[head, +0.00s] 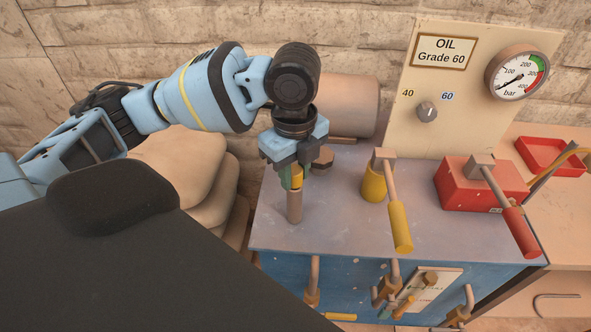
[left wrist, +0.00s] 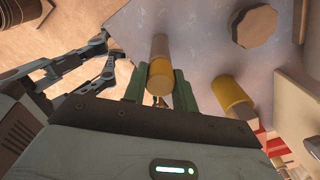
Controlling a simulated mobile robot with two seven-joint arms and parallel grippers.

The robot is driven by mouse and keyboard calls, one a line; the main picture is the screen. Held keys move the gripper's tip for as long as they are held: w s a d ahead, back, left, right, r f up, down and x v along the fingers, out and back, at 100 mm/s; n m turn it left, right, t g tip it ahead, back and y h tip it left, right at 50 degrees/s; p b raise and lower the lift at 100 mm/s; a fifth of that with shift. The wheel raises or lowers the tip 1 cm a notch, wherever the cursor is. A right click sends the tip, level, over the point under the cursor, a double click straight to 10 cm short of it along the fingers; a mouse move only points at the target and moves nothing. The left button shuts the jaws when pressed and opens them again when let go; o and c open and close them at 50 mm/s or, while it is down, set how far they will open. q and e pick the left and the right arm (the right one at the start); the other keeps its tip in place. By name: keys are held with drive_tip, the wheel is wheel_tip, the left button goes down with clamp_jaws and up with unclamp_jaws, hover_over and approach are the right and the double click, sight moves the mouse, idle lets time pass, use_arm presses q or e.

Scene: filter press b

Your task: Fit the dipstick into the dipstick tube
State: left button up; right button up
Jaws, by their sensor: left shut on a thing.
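My left gripper (head: 291,178) is above the bench top, pointing down, with its fingers shut on the yellow dipstick (head: 297,175). The dipstick tube (head: 294,207) is a grey-brown upright cylinder on the bench's left part, directly below the fingers. In the left wrist view the yellow dipstick handle (left wrist: 160,80) is between the green fingers, in line with the beige tube (left wrist: 160,46) beyond it. The handle appears close to or touching the tube's end. No rod shows between them, so I cannot tell how deep it sits. My right gripper is not in view.
A brown hexagonal cap (head: 322,158) is just right of the gripper. Further right stand a yellow cylinder (head: 374,183) with a yellow-handled lever (head: 400,226) and a red box (head: 470,184) with a red-handled lever (head: 520,230). An oil panel (head: 465,110) rises behind. Sacks (head: 190,170) lie left.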

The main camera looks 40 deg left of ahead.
use_arm(q)
drive_tip(key=shift+f, duration=0.15)
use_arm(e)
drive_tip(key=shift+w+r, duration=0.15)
use_arm(q)
drive_tip(key=o, duration=1)
drive_tip(key=shift+c, duration=0.2)
drive_tip(key=shift+r, duration=0.25)
wheel_tip(320, 180, up, 12)
drive_tip(key=p, duration=0.2)
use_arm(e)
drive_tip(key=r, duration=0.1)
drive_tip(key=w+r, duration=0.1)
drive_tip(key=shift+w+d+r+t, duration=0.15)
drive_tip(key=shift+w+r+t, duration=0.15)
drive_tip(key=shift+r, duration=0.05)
use_arm(q)
drive_tip(key=shift+f, duration=0.1)
